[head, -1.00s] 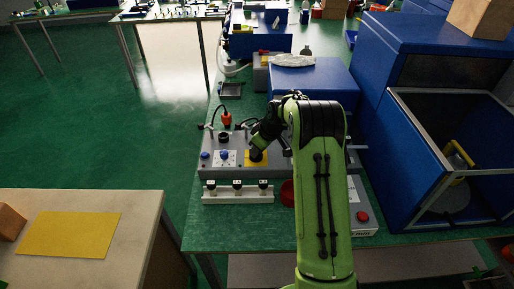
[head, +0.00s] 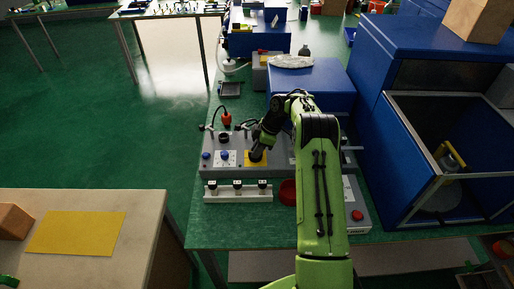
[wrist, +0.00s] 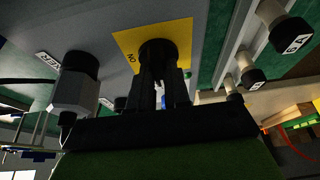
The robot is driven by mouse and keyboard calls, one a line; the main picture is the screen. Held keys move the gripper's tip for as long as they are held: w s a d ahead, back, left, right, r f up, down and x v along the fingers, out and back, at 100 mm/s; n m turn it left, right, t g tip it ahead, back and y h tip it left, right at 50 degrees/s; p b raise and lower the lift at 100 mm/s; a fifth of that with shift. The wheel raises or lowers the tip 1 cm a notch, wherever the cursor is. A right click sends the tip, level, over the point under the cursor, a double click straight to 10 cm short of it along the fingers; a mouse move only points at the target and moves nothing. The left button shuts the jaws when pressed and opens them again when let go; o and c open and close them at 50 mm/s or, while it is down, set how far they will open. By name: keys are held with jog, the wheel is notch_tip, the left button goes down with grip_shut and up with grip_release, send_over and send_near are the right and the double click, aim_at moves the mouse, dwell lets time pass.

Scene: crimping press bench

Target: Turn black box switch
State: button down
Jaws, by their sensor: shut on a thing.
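The black box switch (wrist: 158,47) is a round dark knob on a yellow plate (wrist: 182,40) marked "ON" in the wrist view. In the head view the yellow plate (head: 263,162) sits on the front of a grey control box (head: 213,167). My gripper (wrist: 163,75) is at the knob, its two dark fingers shut on it with a narrow bright gap between them lower down. In the head view my gripper (head: 258,152) covers most of the switch, so how far the knob is turned is hard to tell.
Blue knobs (head: 225,155) sit left of the switch. A white rail (head: 220,193) with black-topped knobs lies in front of the box. A red round part (head: 288,192) and a red button (head: 357,215) are to the right. A large blue cabinet (head: 400,135) stands at far right.

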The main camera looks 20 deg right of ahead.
dwell(0.4)
jog(key=c, duration=1.1)
grip_release()
jog(key=p+v, duration=0.4)
jog(key=v, duration=1.1)
jog(key=shift+d+r, duration=0.1)
jog(key=shift+r, duration=0.3)
